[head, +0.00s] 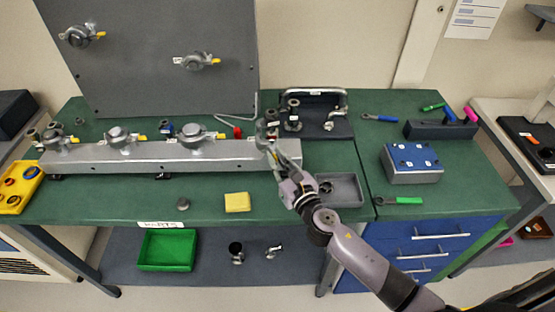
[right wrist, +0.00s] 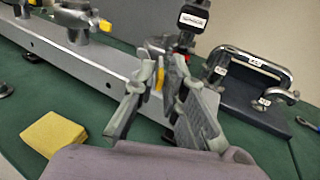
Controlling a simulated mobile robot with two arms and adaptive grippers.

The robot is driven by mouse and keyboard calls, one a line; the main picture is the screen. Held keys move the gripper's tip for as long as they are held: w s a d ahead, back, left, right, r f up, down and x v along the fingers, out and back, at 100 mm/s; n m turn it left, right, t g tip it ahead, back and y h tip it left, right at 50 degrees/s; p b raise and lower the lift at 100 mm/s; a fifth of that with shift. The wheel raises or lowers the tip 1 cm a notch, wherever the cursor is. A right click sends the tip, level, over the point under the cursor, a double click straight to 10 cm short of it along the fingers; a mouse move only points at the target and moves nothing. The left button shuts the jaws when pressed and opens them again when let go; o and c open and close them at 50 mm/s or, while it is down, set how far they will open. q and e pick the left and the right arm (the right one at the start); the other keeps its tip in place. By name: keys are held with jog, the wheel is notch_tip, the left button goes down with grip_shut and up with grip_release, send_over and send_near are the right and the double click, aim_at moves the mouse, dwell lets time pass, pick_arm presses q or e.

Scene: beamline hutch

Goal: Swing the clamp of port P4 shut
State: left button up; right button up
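A long silver manifold (head: 170,154) lies across the green bench and carries a row of ports with metal clamps and yellow tabs. The port at its right end, probably P4, is mostly hidden behind my right gripper (head: 268,143); I cannot read its label. In the right wrist view, the gripper (right wrist: 163,68) has its fingers apart around the right-end clamp area. A yellow tab (right wrist: 159,79) shows between them, and I cannot tell whether they touch it. The neighbouring clamped port (head: 195,134) also shows in the wrist view (right wrist: 76,18). My left gripper is out of view.
A yellow block (head: 237,202) and a small grey disc (head: 183,204) lie in front of the manifold. A grey tray (head: 345,190) sits right of my gripper. Behind it stands a dark rack (head: 320,122) with a metal handle. A grey panel (head: 150,75) rises behind.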

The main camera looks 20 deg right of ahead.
grip_shut()
dwell(0.4)
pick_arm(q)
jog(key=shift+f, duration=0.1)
pick_arm(e)
jog(key=shift+d, duration=0.1)
